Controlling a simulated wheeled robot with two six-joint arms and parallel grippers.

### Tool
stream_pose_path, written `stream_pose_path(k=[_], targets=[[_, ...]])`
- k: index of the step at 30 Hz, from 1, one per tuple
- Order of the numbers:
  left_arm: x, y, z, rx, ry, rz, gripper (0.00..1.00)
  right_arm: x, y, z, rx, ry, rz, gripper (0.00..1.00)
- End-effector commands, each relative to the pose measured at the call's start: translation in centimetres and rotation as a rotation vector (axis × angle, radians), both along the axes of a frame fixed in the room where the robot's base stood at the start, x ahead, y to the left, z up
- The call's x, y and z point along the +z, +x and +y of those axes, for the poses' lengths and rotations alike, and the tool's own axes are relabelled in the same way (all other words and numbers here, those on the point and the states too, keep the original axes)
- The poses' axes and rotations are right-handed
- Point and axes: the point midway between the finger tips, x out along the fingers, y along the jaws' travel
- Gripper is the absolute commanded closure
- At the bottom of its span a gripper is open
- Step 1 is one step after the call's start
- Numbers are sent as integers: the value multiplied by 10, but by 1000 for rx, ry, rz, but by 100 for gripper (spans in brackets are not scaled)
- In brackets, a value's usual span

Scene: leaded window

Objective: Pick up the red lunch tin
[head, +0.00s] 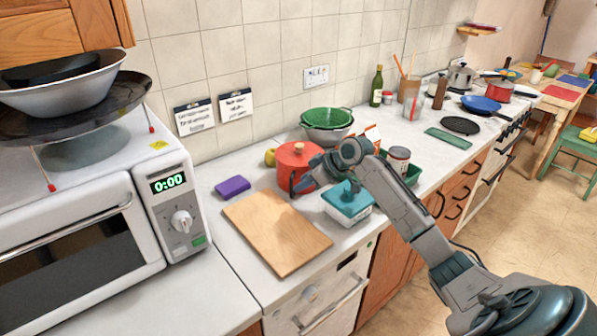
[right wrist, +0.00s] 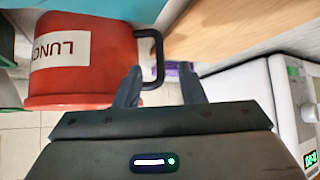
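The red lunch tin (head: 292,156) stands on the counter behind the wooden board, with a dark handle on its front side. In the right wrist view the red tin (right wrist: 90,65) fills the upper left, its white label upside down. My right gripper (right wrist: 160,78) is open, its two fingers apart. The tin's black handle (right wrist: 158,50) shows in line with the gap between the fingers; I cannot tell whether they touch it. In the head view my right gripper (head: 304,182) is at the tin's front right, partly covering it. My left gripper is not in view.
A teal-lidded tub (head: 349,200) stands close to the right of the tin. The wooden board (head: 275,232) lies in front, a purple block (head: 232,187) to the left. A green colander (head: 327,118) is behind. The white oven (head: 178,222) stands at left.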

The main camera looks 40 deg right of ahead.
Motion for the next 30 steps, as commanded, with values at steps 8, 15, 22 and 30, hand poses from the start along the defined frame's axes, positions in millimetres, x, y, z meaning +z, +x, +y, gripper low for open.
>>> stream_pose_path(k=[8,15,22,30], targets=[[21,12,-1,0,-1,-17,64,-23,23,14,0,4,2,64],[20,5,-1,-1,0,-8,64,-28,25,14,0,-1,1,64],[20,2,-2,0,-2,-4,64,-28,25,14,0,-1,1,99],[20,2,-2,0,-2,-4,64,-26,26,14,1,-1,-3,100]])
